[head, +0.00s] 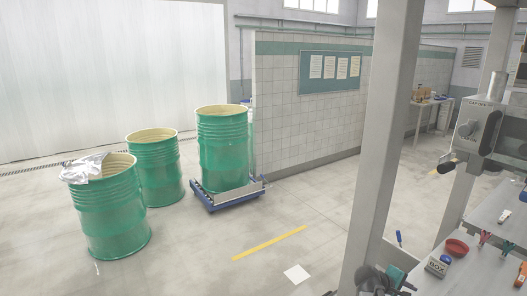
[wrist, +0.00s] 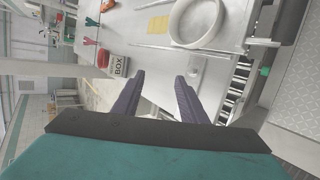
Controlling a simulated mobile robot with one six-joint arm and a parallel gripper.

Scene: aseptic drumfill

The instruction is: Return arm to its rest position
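My gripper (wrist: 160,78) shows in the wrist view, with its two dark fingers apart and nothing between them. The fingers point toward a metal worktable (wrist: 150,52) and its edge. In the head view, a dark and teal part of my arm shows at the bottom, beside the grey post; the fingers cannot be made out there.
On the worktable are a white ring-shaped item (wrist: 173,30), a red bowl (head: 457,247) and a small box (head: 438,266). A grey post (head: 385,150) stands close by. Green drums (head: 112,215) stand at left; one sits on a blue dolly (head: 228,200). The middle floor is open.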

